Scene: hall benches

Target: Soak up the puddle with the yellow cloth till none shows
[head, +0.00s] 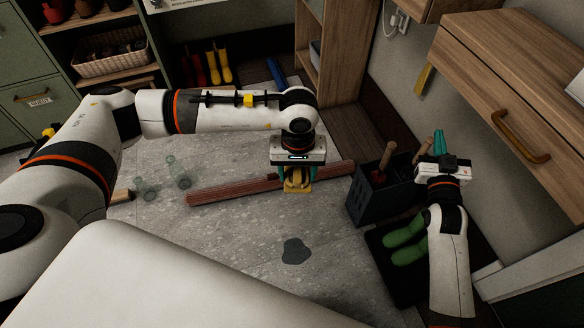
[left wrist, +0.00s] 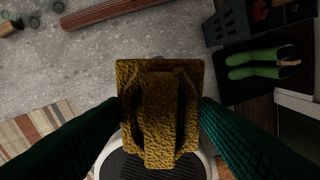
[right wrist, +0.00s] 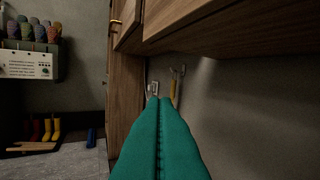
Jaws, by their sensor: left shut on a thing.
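The puddle (head: 296,250) is a small dark patch on the grey stone floor, in the middle foreground of the head view. The yellow cloth (head: 297,186) is gripped in my left gripper (head: 297,178), above the floor and beyond the puddle in the head view. In the left wrist view the cloth (left wrist: 160,110) is a textured, folded piece between the green fingers, and I cannot make out the puddle there. My right gripper (head: 440,143) is raised at the right near the wall, its fingers (right wrist: 160,115) together with nothing seen between them.
A long reddish rolled mat (head: 235,190) lies on the floor behind the puddle. Clear bottles (head: 177,172) lie at the left. Floor around the puddle is clear.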

